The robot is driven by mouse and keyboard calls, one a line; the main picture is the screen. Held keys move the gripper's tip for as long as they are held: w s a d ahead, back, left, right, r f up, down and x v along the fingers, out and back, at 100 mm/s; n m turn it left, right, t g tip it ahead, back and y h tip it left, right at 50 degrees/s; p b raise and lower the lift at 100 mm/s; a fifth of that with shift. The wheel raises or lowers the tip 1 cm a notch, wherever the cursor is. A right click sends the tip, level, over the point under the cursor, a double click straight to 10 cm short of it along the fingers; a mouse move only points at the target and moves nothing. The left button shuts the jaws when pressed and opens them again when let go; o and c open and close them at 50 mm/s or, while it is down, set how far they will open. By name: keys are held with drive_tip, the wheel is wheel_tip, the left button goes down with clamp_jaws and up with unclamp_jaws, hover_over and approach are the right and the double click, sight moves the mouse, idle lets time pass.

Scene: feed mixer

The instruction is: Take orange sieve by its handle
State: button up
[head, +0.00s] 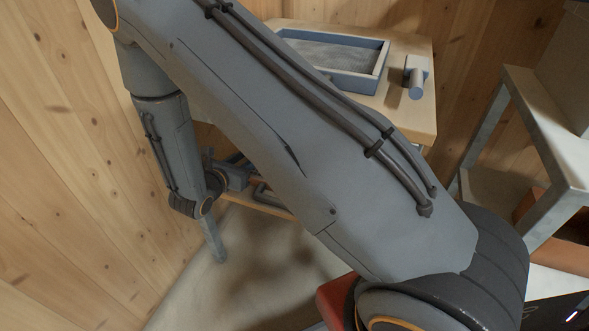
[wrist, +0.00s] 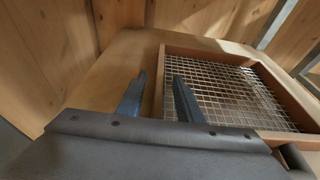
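The orange sieve, with a brown-orange frame (wrist: 205,51) and wire mesh, lies on a wooden surface in the wrist view. My gripper (wrist: 160,98) is open, its two dark blue fingers apart. The sieve's left frame side shows in the gap between the fingers; I cannot tell whether they are around it or above it. The right finger overlaps the mesh in the picture. I cannot make out a handle; the sieve's near part is hidden behind my gripper's body. In the head view my gripper (head: 233,176) is low, beside the wooden table's lower level; the sieve is not discernible there.
A blue-grey framed sieve (head: 376,87) and a grey-blue cylindrical part (head: 416,85) are on the wooden table top (head: 415,120). Plank walls (head: 60,140) close in at the left and back. A metal-framed stand (head: 545,120) is at the right.

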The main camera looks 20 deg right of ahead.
drive_tip(key=shift+w+d+f, duration=0.25)
drive_tip(key=shift+w+d, duration=0.25)
clamp_jaws()
drive_tip(key=shift+r, duration=0.15)
